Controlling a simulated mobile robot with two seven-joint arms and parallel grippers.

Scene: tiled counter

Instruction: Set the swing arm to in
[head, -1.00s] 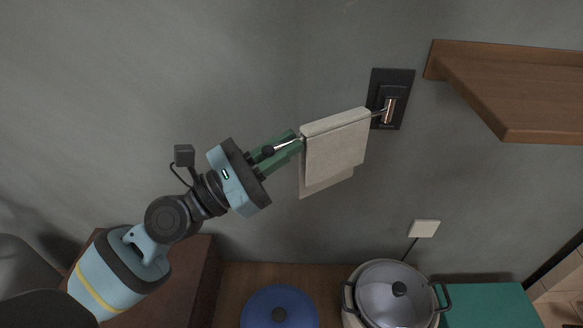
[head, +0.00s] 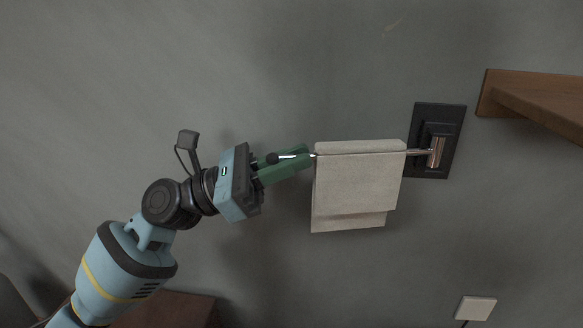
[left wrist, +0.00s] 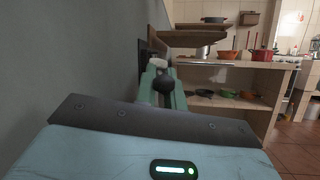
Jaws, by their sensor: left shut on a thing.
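The swing arm is a thin metal bar (head: 419,152) that comes out from a copper-coloured pivot (head: 437,152) on a black wall plate (head: 449,117). A beige towel (head: 357,185) hangs over the bar and hides most of it. The bar's free end has a dark round knob, which also shows in the left wrist view (left wrist: 163,84). My left gripper (head: 303,158), with green fingers, is shut on the bar near this knob, left of the towel. My right gripper is not in view.
A wooden shelf (head: 540,100) juts from the wall right of the plate. A small white box (head: 475,308) is on the wall at the lower right. A brown block (head: 170,309) stands below my left arm. The wall left of the towel is clear.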

